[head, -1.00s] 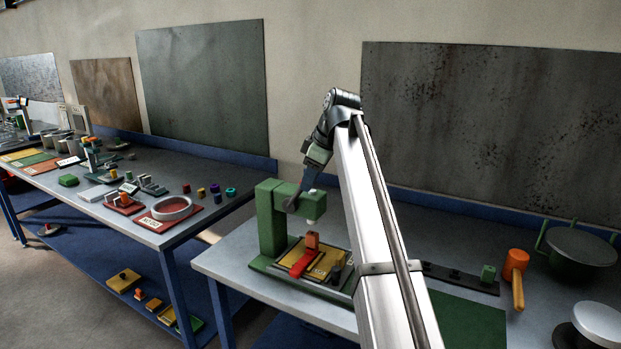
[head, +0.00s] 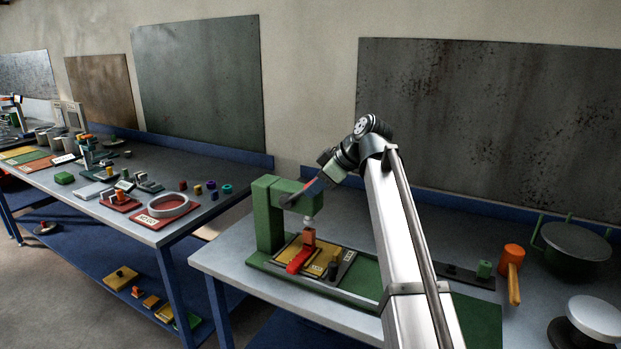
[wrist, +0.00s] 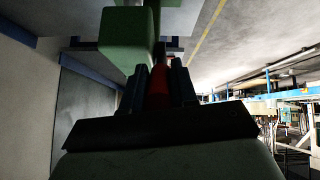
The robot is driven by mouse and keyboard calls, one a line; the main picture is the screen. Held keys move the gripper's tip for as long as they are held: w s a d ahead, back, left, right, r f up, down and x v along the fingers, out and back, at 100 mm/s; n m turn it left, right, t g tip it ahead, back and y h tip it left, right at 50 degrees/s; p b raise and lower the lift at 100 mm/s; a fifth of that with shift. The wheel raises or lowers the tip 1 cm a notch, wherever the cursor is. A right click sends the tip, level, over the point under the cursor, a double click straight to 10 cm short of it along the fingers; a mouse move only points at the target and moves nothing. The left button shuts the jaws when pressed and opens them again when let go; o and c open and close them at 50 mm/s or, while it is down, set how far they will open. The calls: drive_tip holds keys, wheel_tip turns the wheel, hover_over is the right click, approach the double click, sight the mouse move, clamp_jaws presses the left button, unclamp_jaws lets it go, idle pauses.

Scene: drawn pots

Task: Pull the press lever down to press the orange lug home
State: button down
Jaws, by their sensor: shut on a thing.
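The green press (head: 268,215) stands on the near table, its head reaching right over a yellow plate (head: 287,255). Its dark lever (head: 291,199) slants up to the right to a red grip (head: 313,187). My gripper (head: 319,183) is shut on this grip; in the wrist view, my gripper (wrist: 160,82) has its two dark fingers either side of the red grip (wrist: 158,92). The pale ram (head: 309,218) extends below the press head, directly above or touching the upright orange lug (head: 309,236). A red block (head: 299,262) lies in front of the lug. The lug's lower end is hard to see.
An orange mallet (head: 512,262), a green pot (head: 574,245) and a round lid-like thing (head: 594,320) are at the right. Another table (head: 150,185) with many parts is at the left.

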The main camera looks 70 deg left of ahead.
wheel_tip(320, 180, down, 8)
drive_tip(key=w+d+g+y, duration=0.1)
drive_tip(key=g+y, duration=0.5)
drive_tip(key=shift+w+d+f, duration=0.25)
drive_tip(key=shift+w+d, duration=0.15)
drive_tip(key=shift+f, duration=0.2)
drive_tip(key=c, duration=1.1)
unclamp_jaws()
drive_tip(key=shift+o, duration=1.1)
drive_tip(key=shift+r, duration=0.1)
drive_tip(key=v, duration=1.3)
drive_tip(key=shift+w+d, duration=0.2)
drive_tip(key=shift+d, duration=0.1)
